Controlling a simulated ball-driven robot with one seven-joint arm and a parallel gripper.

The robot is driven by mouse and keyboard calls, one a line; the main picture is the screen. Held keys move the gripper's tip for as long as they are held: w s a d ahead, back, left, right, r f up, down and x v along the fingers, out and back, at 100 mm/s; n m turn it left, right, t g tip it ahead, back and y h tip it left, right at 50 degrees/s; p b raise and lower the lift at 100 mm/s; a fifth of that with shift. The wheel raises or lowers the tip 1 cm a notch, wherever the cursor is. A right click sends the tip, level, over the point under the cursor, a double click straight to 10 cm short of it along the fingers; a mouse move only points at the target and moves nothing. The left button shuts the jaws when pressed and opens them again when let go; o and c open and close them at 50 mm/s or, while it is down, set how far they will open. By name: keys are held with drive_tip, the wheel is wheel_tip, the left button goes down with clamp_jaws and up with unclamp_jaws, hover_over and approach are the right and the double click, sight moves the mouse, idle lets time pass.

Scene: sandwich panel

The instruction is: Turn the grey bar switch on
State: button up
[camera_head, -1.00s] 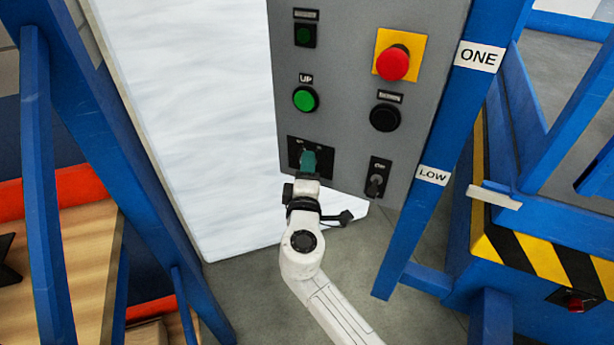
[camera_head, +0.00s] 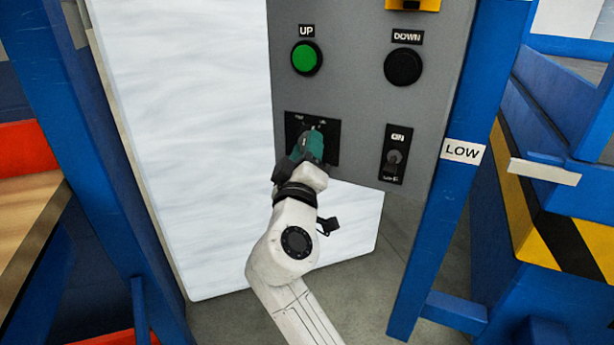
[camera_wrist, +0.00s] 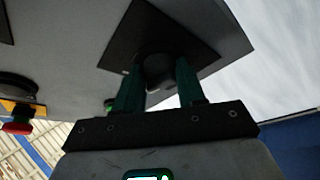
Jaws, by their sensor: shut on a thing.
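My gripper (camera_head: 314,146) is at the black switch plate (camera_head: 296,124) on the lower left of the grey panel. In the wrist view, its two green fingers (camera_wrist: 159,72) stand on either side of a dark knob (camera_wrist: 158,66) on that plate and are shut on it. The fingers hide the knob in the head view, so its angle and whether it is the grey bar switch cannot be told. To the right, a small switch with a grey lever (camera_head: 394,157) sits on a black plate marked ON at the top and OFF at the bottom.
A green UP button (camera_head: 306,58) and a black DOWN button (camera_head: 403,67) are above. A yellow plate (camera_head: 414,4) is cut off at the top. A blue post with a LOW label (camera_head: 463,151) stands right of the panel, and a white sheet (camera_head: 200,150) lies left.

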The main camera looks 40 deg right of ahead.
drive_tip(key=m+b, duration=0.2)
drive_tip(key=b, duration=0.1)
drive_tip(key=m+h+b, duration=0.1)
drive_tip(key=m+b, duration=0.1)
drive_tip(key=b, duration=0.2)
drive_tip(key=shift+w+f+g, duration=0.15)
drive_tip(key=shift+f+g, duration=0.15)
drive_tip(key=shift+f, duration=0.1)
drive_tip(key=shift+r+m+h+b, duration=0.15)
drive_tip(key=shift+m+h+b, duration=0.2)
drive_tip(key=shift+b, duration=0.25)
drive_tip(key=o, duration=1)
drive_tip(key=shift+r, duration=0.1)
drive_tip(key=shift+o, duration=0.2)
drive_tip(key=shift+a, duration=0.1)
drive_tip(key=v, duration=1)
drive_tip(key=shift+a+p, duration=0.35)
drive_tip(key=shift+p, duration=0.1)
